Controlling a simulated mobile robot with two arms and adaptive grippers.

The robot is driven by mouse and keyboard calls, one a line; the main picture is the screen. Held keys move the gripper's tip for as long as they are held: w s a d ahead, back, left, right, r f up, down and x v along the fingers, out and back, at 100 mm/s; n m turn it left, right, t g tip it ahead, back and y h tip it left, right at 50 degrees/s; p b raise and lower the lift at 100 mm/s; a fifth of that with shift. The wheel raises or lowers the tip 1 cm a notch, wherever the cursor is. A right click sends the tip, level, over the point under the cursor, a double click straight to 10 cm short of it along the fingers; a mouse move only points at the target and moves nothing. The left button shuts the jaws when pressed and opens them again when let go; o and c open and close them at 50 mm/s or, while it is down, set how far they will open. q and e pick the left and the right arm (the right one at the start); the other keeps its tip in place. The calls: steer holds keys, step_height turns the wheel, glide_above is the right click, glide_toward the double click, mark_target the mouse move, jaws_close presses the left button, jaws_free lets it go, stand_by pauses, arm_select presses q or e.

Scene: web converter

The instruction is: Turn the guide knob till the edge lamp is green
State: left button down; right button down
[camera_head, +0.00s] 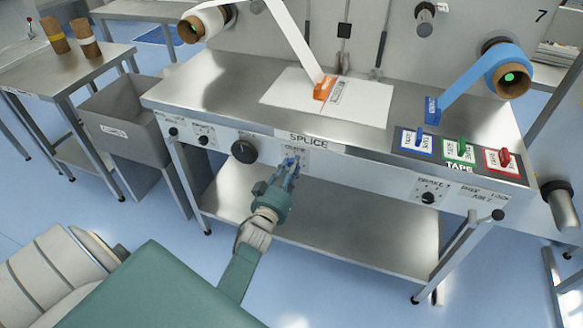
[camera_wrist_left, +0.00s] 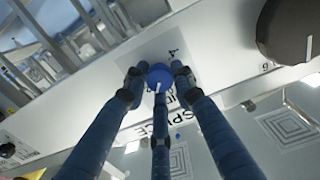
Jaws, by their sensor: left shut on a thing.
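My left gripper (camera_head: 290,165) reaches up to the front panel of the steel bench, below the SPLICE label. Its blue fingers are shut around a small blue guide knob (camera_wrist_left: 159,73), seen in the left wrist view. A short white mark shows on the knob's face. In the head view the fingers mostly hide this knob, and the small label (camera_head: 294,147) above it is hard to read. I cannot make out a lamp marked as the edge lamp. A green light (camera_head: 510,77) shows in the core of the blue roll. My right gripper is not in view.
A large black knob (camera_head: 244,151) sits left of the gripper on the same panel. Blue, green and red TAPE switches (camera_head: 459,150) are on the bench top at right. A lower shelf (camera_head: 330,235) lies beneath the panel. A grey bin (camera_head: 125,125) stands at left.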

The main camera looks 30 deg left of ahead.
arm_select(q)
steer(key=shift+w+r+m, duration=0.1)
steer(key=shift+r+m, duration=0.1)
steer(key=shift+m, duration=0.65)
steer(key=shift+w+r+m, duration=0.1)
steer(key=shift+r+m, duration=0.1)
steer(key=shift+m, duration=0.65)
steer(key=c, duration=1.4)
jaws_free()
steer(key=shift+s, duration=0.1)
steer(key=shift+c, duration=0.2)
steer(key=shift+f, duration=0.1)
steer(key=v, duration=1.2)
